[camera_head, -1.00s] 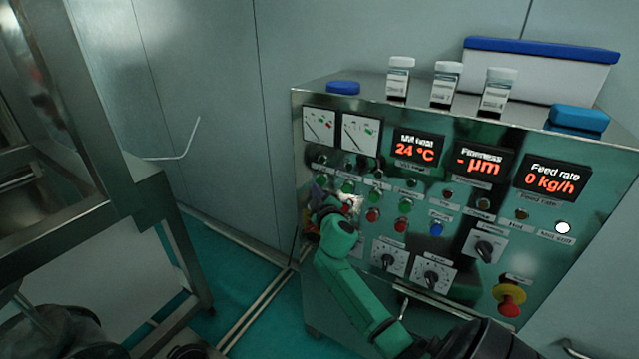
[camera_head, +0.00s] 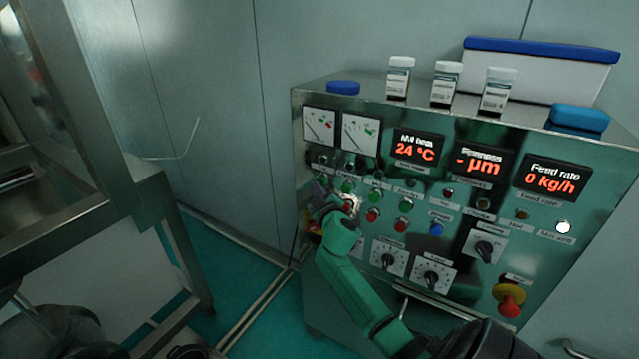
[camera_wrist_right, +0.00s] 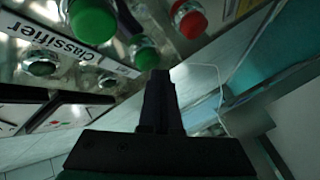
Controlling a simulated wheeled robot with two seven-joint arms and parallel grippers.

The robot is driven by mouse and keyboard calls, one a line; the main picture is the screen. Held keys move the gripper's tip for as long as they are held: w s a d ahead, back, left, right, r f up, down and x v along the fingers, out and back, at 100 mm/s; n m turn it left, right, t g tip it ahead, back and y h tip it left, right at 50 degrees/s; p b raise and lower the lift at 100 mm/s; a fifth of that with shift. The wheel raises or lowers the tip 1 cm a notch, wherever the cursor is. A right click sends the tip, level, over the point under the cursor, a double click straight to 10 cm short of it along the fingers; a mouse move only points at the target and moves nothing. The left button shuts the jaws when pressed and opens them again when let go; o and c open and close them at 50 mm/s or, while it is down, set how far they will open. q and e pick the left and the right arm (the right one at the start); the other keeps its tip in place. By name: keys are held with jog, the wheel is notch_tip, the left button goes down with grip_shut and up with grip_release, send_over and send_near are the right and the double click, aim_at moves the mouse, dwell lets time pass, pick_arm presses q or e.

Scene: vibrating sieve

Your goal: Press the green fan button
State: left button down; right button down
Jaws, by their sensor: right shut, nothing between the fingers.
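The control panel (camera_head: 450,190) carries a row of green buttons, among them one near the gripper (camera_head: 347,187), one to its right (camera_head: 376,193) and one further right (camera_head: 406,205). Their labels are too small to read in the head view, so I cannot tell which is the fan button. My right gripper (camera_head: 322,193) is shut and empty, close to the panel's left column of buttons, which it partly hides. In the right wrist view its shut fingers (camera_wrist_right: 158,88) show near a green button (camera_wrist_right: 146,54), a larger green button (camera_wrist_right: 92,20) and a "Classifier" label (camera_wrist_right: 40,37). I cannot tell whether they touch anything.
Red buttons (camera_head: 372,215) sit below the green ones, with one close in the wrist view (camera_wrist_right: 188,18). A red emergency knob (camera_head: 509,298), dials (camera_head: 433,275) and a blue button (camera_head: 437,229) lie to the right. Bottles (camera_head: 446,84) stand on top. A metal frame (camera_head: 150,200) is left.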

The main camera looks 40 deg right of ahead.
jog(key=shift+w+d, duration=0.1)
jog(key=shift+d, duration=0.45)
dwell(0.4)
jog(key=shift+a, duration=0.15)
jog(key=shift+s+a, duration=0.25)
jog(key=shift+a, duration=0.5)
jog(key=shift+s+a, duration=0.25)
jog(key=shift+a, duration=0.55)
jog(key=shift+s+a, duration=0.2)
jog(key=shift+a, duration=0.6)
jog(key=shift+s+a, duration=0.25)
jog(key=shift+a, duration=0.55)
jog(key=shift+f, duration=0.1)
